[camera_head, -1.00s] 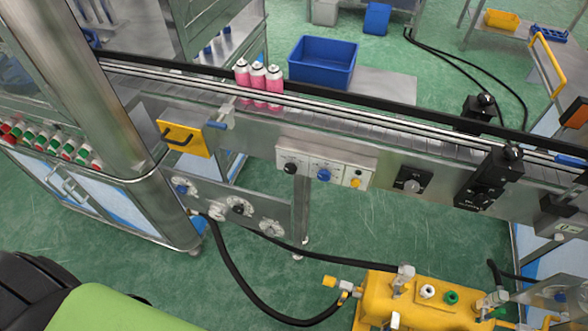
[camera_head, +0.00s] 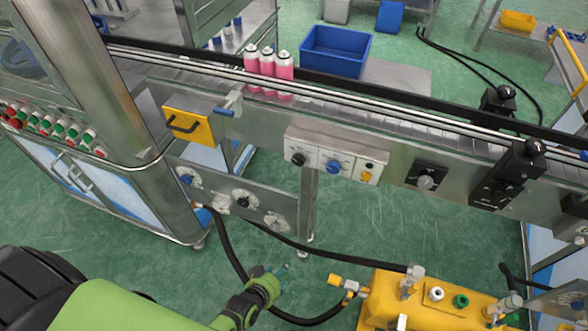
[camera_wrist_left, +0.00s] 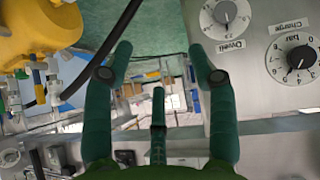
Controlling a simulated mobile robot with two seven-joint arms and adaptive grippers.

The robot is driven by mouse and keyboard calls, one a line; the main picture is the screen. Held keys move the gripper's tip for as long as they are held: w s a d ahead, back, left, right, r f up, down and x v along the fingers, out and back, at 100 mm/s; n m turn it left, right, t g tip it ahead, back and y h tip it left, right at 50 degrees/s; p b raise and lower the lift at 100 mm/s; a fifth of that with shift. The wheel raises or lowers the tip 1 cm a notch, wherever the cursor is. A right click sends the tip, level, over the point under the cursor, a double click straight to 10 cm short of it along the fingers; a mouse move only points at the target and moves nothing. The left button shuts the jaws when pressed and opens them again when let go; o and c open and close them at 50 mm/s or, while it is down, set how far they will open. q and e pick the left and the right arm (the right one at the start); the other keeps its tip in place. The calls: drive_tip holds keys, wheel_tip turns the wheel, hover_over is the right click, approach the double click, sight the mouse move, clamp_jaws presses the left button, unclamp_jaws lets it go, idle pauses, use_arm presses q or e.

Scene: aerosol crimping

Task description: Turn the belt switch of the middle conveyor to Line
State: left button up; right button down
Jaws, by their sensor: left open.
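The middle conveyor (camera_head: 400,150) runs across the head view. On its front side is a light panel (camera_head: 315,150) with a black knob (camera_head: 298,159), a blue knob (camera_head: 333,166) and a yellow button (camera_head: 366,177). To the right, a black plate carries a round silver knob (camera_head: 426,182). Their labels are too small to read, so I cannot tell which is the belt switch or where it points. My left gripper (camera_head: 283,269) is below the light panel, apart from it. In the left wrist view its green fingers (camera_wrist_left: 160,70) are spread and empty. My right gripper is out of view.
A lower panel with dials (camera_head: 242,200) sits below the conveyor at left; dials (camera_wrist_left: 298,57) show in the wrist view. A yellow machine (camera_head: 420,303) with a black hose (camera_head: 235,262) stands at lower right.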

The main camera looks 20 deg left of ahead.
use_arm(q)
drive_tip(key=w+r+n+t+b, duration=0.2)
drive_tip(key=w+r+t, duration=0.3)
drive_tip(key=w+r, duration=0.6)
drive_tip(key=n+t+y+b, duration=0.1)
drive_tip(key=n+t, duration=0.1)
drive_tip(key=t, duration=0.2)
approach(297, 161)
drive_tip(key=w, duration=0.8)
drive_tip(key=shift+d, duration=0.2)
drive_tip(key=shift+w+f+p, duration=0.1)
drive_tip(key=shift+w+p, duration=0.2)
drive_tip(key=shift+w, duration=0.35)
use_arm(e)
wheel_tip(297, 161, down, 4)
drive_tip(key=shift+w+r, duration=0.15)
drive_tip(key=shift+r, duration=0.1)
use_arm(q)
drive_tip(key=c, duration=1.1)
